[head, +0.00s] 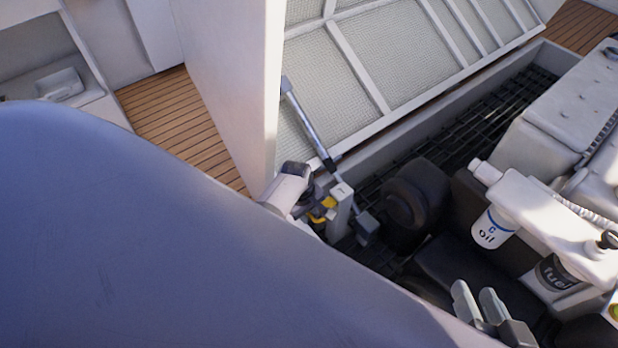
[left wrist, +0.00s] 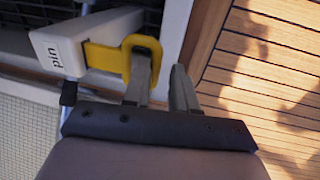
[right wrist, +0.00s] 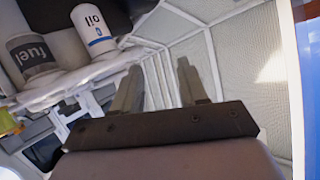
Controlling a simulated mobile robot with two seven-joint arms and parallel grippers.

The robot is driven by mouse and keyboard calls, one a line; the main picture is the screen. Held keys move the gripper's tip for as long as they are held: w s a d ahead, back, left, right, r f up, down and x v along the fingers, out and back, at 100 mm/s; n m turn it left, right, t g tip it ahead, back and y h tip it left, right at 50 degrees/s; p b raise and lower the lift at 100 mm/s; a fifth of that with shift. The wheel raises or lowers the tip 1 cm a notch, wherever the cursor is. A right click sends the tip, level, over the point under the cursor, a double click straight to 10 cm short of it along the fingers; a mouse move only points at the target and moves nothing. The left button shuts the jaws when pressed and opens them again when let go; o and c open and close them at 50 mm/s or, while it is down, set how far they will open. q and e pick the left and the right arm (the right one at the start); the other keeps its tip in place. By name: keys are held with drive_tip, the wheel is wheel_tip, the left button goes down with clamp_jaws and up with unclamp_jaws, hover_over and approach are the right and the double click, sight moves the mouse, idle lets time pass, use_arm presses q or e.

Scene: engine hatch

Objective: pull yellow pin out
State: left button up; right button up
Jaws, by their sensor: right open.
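The yellow pin handle (head: 323,209) is a loop at the side of a white post near the hatch corner. In the left wrist view the yellow loop (left wrist: 103,57) comes out from beside a white block marked "pin" (left wrist: 60,48). My left gripper (head: 309,200) is at the loop; in its wrist view its fingers (left wrist: 160,68) stand a little apart, one inside the loop and one outside, with the loop's side between them. I cannot tell whether they press on it. My right gripper (head: 473,297) is open and empty, low in the head view.
The raised hatch lid (head: 385,60) leans at the back, with a strut (head: 308,122) beside the post. A white oil bottle (head: 494,222) and a fuel container (head: 556,272) are at the right. My large arm link covers much of the left foreground. Wooden deck (head: 172,115) lies behind.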

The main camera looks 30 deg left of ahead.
use_arm(q)
wheel_tip(320, 180, up, 7)
drive_tip(key=s+p, duration=0.1)
drive_tip(key=p, duration=0.4)
drive_tip(key=shift+a, duration=0.2)
use_arm(e)
drive_tip(key=shift+s+d+r+n+h, duration=0.15)
drive_tip(key=shift+s+d+r+h, duration=0.2)
drive_tip(key=shift+d, duration=0.3)
drive_tip(key=shift+s+d+r+n+h, duration=0.1)
drive_tip(key=shift+d+n+h, duration=0.1)
drive_tip(key=shift+d+h, duration=0.4)
drive_tip(key=shift+s+d+r+n+h, duration=0.15)
drive_tip(key=shift+s+d+h, duration=0.1)
drive_tip(key=shift+d, duration=0.5)
use_arm(q)
drive_tip(key=shift+s, duration=0.1)
